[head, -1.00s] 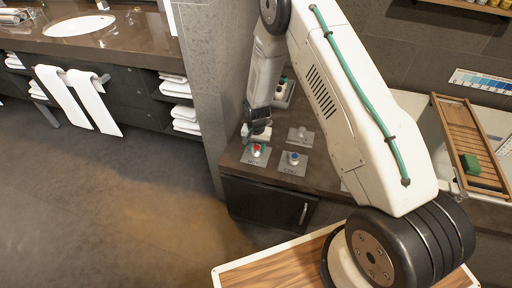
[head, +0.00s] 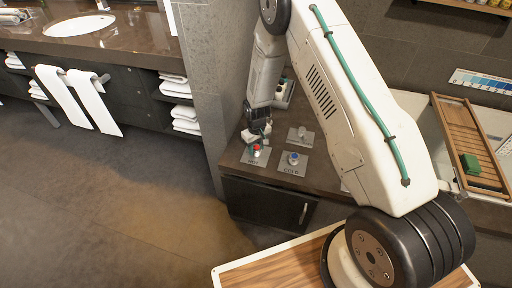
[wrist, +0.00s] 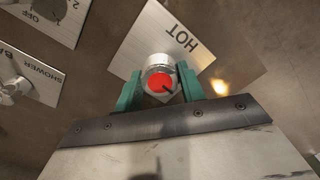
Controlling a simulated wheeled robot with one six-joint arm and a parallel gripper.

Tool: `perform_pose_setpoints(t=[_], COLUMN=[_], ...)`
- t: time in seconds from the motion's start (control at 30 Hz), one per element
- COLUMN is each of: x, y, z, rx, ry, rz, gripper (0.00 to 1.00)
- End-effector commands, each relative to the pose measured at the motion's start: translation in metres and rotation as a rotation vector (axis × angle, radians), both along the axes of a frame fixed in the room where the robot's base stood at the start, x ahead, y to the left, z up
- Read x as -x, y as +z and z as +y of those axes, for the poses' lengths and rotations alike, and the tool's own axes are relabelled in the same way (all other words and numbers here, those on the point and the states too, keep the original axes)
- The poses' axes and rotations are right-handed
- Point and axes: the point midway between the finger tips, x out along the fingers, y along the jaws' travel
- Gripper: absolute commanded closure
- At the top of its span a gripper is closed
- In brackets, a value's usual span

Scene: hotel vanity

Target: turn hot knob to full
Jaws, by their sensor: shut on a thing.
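The hot knob (wrist: 161,78) is a silver round knob with a red cap and a dark pointer mark. It sits on a plate lettered HOT (wrist: 181,38), and its red top also shows in the head view (head: 257,148). My gripper (wrist: 160,84) is shut on the knob, one green finger on each side of it. In the wrist view the pointer slants toward the lower right. In the head view my gripper (head: 262,134) is over the plate at the counter's front left. Scale marks on the HOT plate are not readable.
The blue-capped cold knob (head: 293,158) stands on its own plate just right. Another plate with a knob (head: 301,134) lies behind it. A wooden bath tray (head: 466,145) with a green block is at the right. A wall pillar (head: 207,90) stands close on the left.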

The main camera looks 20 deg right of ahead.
Motion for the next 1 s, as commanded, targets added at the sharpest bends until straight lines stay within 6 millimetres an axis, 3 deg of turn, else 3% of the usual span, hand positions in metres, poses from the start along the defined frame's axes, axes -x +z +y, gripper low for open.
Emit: perform_pose_setpoints(t=[0.77, 0.8, 0.83, 0.87, 1.0], x=[-0.0037, -0.0037, -0.0035, -0.0034, -0.0021], y=[0.0020, 0.0020, 0.0019, 0.0018, 0.0011], z=[0.0000, 0.0000, -0.0001, -0.0001, -0.0001], rx=[0.000, 0.000, 0.000, 0.000, -0.001], ry=[0.101, 0.101, 0.100, 0.100, 0.100], rz=[-0.008, -0.008, -0.008, -0.007, -0.005], gripper=[0.83, 0.52, 0.44, 0.39, 0.39])
